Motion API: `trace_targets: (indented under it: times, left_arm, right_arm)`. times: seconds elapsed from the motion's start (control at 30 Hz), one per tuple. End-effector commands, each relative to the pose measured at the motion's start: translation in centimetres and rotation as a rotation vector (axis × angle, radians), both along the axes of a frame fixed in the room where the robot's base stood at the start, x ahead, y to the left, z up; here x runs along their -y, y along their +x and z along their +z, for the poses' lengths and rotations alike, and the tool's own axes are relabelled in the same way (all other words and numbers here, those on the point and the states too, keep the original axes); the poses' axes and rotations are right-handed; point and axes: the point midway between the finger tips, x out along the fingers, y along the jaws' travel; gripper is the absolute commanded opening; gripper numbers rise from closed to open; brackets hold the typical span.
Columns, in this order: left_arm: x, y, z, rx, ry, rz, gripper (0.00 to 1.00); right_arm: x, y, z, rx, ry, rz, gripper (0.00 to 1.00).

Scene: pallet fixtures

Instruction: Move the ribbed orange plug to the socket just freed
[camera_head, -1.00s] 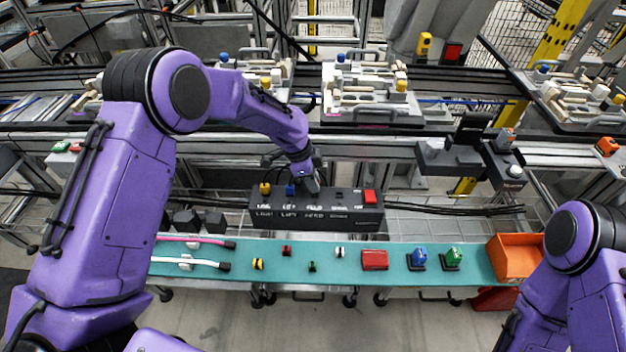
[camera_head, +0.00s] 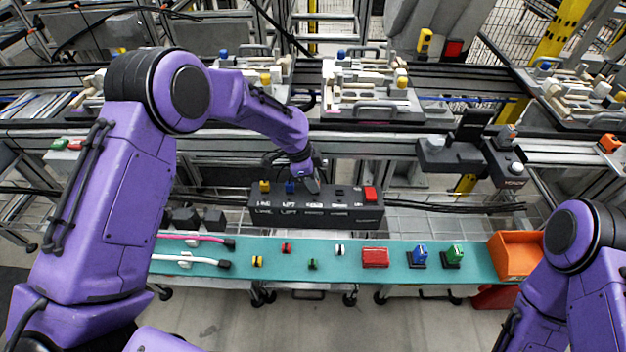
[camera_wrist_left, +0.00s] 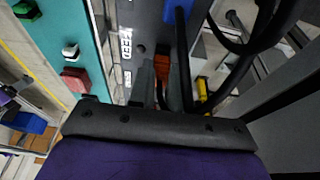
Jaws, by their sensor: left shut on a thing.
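The black socket box (camera_head: 318,215) stands behind the teal bench with labels on its top and front. A yellow plug (camera_head: 265,187) and a blue plug (camera_head: 290,187) stand in it at the left. My left gripper (camera_head: 313,186) is low over its middle, near the FEED label. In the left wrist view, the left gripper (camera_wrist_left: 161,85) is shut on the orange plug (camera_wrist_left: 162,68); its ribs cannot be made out. A dark round spot (camera_wrist_left: 140,48) shows beside FEED. Another dark spot (camera_head: 340,191) lies right of the gripper. The plug's lower end is hidden. My right gripper is out of view.
The teal bench (camera_head: 330,272) in front carries small coloured plugs, a red box (camera_head: 375,258), blue and green switches and an orange bin (camera_head: 515,256). Black cables (camera_wrist_left: 185,55) run close to the left gripper.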

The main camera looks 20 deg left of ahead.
Motion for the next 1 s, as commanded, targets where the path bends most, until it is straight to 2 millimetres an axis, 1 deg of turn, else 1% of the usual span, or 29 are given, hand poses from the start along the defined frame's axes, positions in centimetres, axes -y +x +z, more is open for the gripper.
trace_targets:
  times: [0.67,0.87,0.9,0.97,1.0]
  left_arm:
    - [0.0,-0.01,-0.9,0.0,0.0,0.0,0.0]
    - [-0.01,0.01,-0.82,0.001,0.0,0.0,0.0]
    - [0.0,0.02,-0.82,0.001,0.0,0.0,0.28]
    - [-0.01,0.02,-0.81,0.001,0.0,0.0,0.47]
    - [-0.01,0.02,-0.81,0.001,0.0,0.0,0.48]
  right_arm:
    - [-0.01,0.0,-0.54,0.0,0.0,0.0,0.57]
    - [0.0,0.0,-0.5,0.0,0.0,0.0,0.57]
    - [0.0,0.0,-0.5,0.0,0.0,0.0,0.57]
    - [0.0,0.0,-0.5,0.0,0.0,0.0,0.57]
    - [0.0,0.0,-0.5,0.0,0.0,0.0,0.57]
